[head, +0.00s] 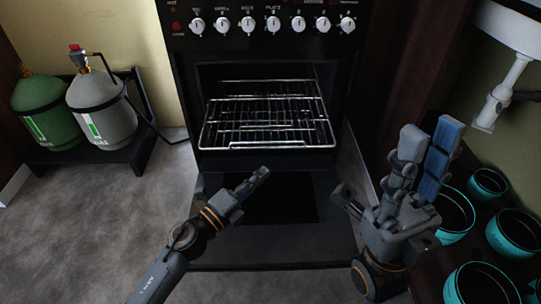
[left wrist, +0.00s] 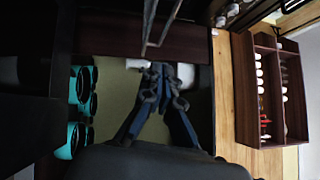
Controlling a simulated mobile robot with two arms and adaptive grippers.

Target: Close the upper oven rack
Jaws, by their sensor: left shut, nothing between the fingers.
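The oven (head: 178,90) stands straight ahead with its door (head: 220,250) lowered toward me. A wire rack (head: 205,136) sticks out of the cavity, its front rail across the opening. More rack wires show behind and through it, so which level each belongs to is hard to tell. My left gripper (head: 262,172) is shut and empty, in front of and below the rack's front rail in the picture, apart from it as seen. It also shows in the left wrist view (left wrist: 158,70), close to thin metal rods. My right gripper (head: 430,135) is open and empty, pointing up, right of the oven.
A green gas cylinder (head: 40,108) and a grey one (head: 100,108) stand on a dark stand at the left. Several teal-rimmed pots (head: 488,184) sit at the right, below a white sink (head: 510,28). Grey floor is clear at the left.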

